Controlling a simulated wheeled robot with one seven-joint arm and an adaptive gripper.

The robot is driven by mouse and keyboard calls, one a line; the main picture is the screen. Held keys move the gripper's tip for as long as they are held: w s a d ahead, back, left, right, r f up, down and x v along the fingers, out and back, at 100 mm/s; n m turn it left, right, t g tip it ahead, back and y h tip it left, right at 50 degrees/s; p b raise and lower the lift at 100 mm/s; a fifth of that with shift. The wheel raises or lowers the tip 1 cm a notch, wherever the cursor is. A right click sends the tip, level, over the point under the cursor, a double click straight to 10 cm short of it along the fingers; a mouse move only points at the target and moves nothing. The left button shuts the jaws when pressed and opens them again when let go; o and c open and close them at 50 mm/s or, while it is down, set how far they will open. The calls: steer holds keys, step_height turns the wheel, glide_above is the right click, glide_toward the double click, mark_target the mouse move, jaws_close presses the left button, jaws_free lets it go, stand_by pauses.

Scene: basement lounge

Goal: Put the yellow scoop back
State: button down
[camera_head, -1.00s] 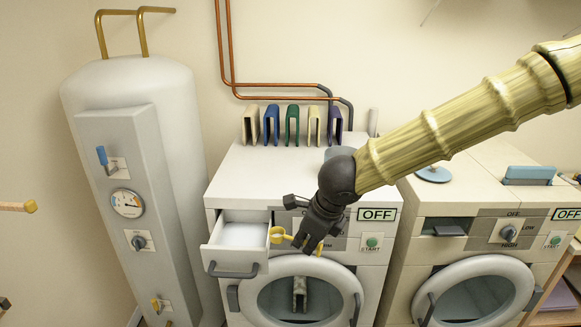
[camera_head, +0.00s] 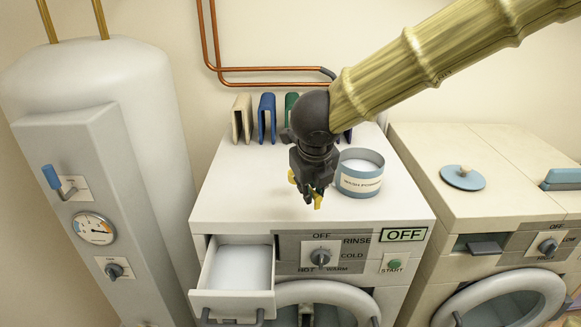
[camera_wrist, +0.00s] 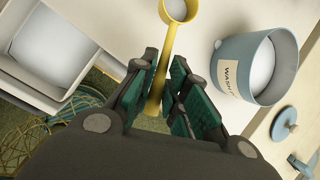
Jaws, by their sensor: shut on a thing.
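My gripper (camera_head: 315,192) is shut on the handle of the yellow scoop (camera_wrist: 168,45), above the front of the left washer's white top. In the wrist view the scoop's bowl (camera_wrist: 178,10) points away from the fingers and looks pale inside. In the head view only small yellow parts show around the fingers. A blue-grey tub (camera_head: 352,184) with a wash powder label stands open on the washer top, right of and behind my gripper. It also shows in the wrist view (camera_wrist: 226,62), with white contents.
The washer's detergent drawer (camera_head: 233,302) is pulled out, with white inside. Upright coloured holders (camera_head: 266,118) stand at the back of the top. A blue lid (camera_head: 462,178) lies on the right machine. A boiler (camera_head: 110,120) stands at the left.

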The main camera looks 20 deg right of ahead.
steer(key=w+p, duration=0.1)
steer(key=w, duration=0.4)
steer(key=w+d+f+p, duration=0.1)
steer(key=w+p, duration=0.1)
steer(key=w, duration=0.3)
steer(key=w+p, duration=0.2)
steer(key=w, duration=0.3)
steer(key=shift+d+f, duration=0.2)
steer(key=shift+d, duration=0.1)
step_height(320, 180, down, 4)
steer(key=shift+r+p, duration=0.2)
steer(key=shift+p, duration=0.3)
steer(key=shift+s, duration=0.1)
steer(key=c, duration=1.5)
jaws_free()
steer(key=shift+f, duration=0.15)
steer(key=shift+o, duration=0.4)
steer(key=shift+r, duration=0.25)
steer(key=b+v, duration=0.2)
steer(key=v, duration=0.9)
steer(key=shift+s+r, duration=0.15)
steer(key=shift+r, duration=0.25)
